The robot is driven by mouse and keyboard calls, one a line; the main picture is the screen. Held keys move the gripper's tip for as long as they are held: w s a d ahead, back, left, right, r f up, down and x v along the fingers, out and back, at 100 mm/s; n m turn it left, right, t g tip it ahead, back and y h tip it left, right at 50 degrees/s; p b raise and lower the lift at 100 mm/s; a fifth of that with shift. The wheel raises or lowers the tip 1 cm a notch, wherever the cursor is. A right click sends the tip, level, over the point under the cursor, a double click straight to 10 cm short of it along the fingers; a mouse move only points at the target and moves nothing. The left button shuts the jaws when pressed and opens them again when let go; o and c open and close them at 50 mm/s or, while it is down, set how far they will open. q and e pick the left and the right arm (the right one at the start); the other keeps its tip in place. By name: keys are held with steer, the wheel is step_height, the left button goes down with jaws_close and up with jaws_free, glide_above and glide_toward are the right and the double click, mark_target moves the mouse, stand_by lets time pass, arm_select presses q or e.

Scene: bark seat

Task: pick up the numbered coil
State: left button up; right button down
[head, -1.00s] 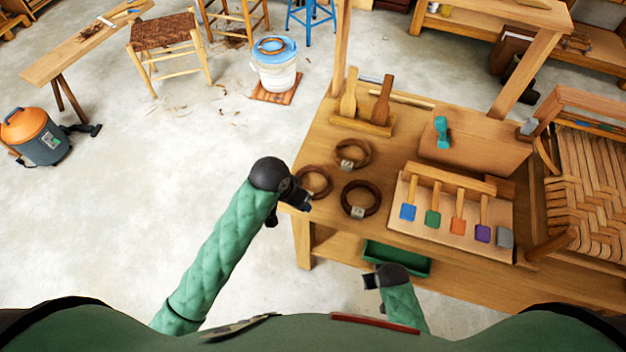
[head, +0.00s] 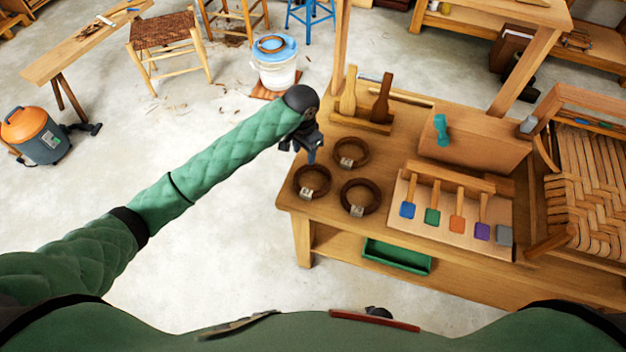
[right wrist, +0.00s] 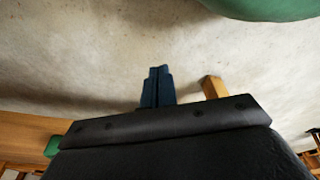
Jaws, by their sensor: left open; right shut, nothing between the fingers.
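Three dark brown coils lie flat on the wooden bench, each with a pale tag: a far coil (head: 352,140), a left coil (head: 327,181) near the bench's left edge, and a near coil (head: 379,196). Marks on the tags are too small to read. My left gripper (head: 306,151) is open and empty, above the bench's left edge, just left of the far coil and beyond the left coil. My right gripper's fingers (right wrist: 157,86) are shut and empty in the right wrist view, with floor behind. In the head view only a dark bit of that arm shows at the bottom.
A holder with coloured tags (head: 452,222) stands right of the coils. A wooden stand with two paddles (head: 361,124) is behind them. A wooden box (head: 475,153) stands at the back right. A green tray (head: 397,258) sits on the lower shelf.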

mark_target(304, 167)
arm_select(q)
steer(key=shift+w+a, duration=0.1)
steer(key=shift+w, duration=0.05)
steer(key=shift+f+p, duration=0.55)
steer(key=shift+f, duration=0.95)
step_height(304, 167, down, 3)
steer(key=shift+f+p, duration=0.2)
steer(key=shift+p, duration=1.05)
steer(key=shift+f, duration=0.65)
arm_select(e)
steer(key=s+d+f, duration=0.2)
steer(key=s+f, duration=0.2)
steer(key=s, duration=0.2)
steer(key=shift+s+d+f, duration=0.2)
steer(key=shift+d+f, duration=0.15)
arm_select(q)
steer(key=shift+c, duration=0.3)
jaws_close()
arm_select(e)
steer(key=shift+d, duration=0.1)
